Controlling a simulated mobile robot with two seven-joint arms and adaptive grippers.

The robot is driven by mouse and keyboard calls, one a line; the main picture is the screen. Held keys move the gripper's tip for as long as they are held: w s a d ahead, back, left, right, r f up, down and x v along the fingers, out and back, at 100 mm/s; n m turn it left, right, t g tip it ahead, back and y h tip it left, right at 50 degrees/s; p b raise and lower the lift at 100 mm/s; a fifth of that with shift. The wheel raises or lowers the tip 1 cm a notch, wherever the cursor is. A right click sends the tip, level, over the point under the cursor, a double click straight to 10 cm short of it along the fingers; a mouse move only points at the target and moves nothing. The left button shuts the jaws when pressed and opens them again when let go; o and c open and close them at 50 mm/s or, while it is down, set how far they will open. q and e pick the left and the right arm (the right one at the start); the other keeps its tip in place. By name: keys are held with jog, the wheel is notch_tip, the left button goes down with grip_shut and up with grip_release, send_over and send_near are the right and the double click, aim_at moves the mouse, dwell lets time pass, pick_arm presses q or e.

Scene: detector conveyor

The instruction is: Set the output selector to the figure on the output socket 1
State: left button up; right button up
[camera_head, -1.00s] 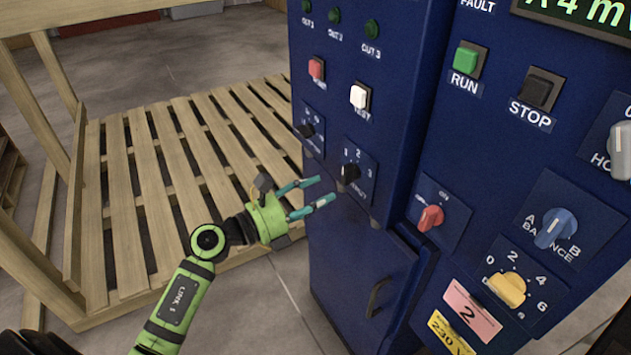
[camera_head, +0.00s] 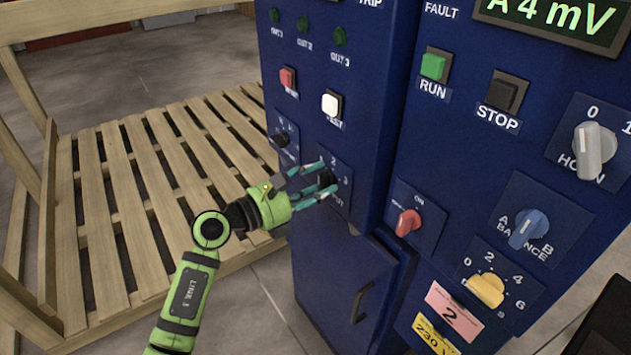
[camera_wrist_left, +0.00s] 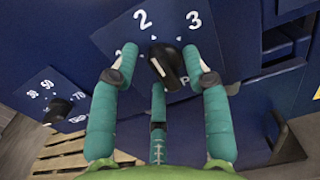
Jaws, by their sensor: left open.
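The output selector is a black knob (camera_head: 326,179) on a blue plate marked 1, 2 and 3 on the narrower cabinet. In the left wrist view the knob (camera_wrist_left: 168,66) sits below the figures 2 and 3, its grip tilted. I cannot surely tell which figure it points to. My left gripper (camera_head: 328,177) is open at the knob, with its teal fingers around it. In the left wrist view the gripper (camera_wrist_left: 160,70) has a finger on each side and a third below; contact is unclear. A pink label (camera_head: 454,303) shows a 2. My right gripper is not in view.
Another black knob (camera_head: 281,139) sits left of the selector. Red (camera_head: 288,77) and white (camera_head: 331,104) buttons are above. A red switch (camera_head: 407,222), blue knob (camera_head: 528,229) and yellow knob (camera_head: 485,290) are right. A wooden pallet (camera_head: 150,190) lies left.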

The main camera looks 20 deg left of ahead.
pick_arm(q)
jog(key=c, duration=0.9)
jog(key=shift+f+n+p, duration=0.2)
jog(key=shift+n+p, duration=5.2)
jog(key=shift+n, duration=0.5)
jog(key=shift+f, duration=0.15)
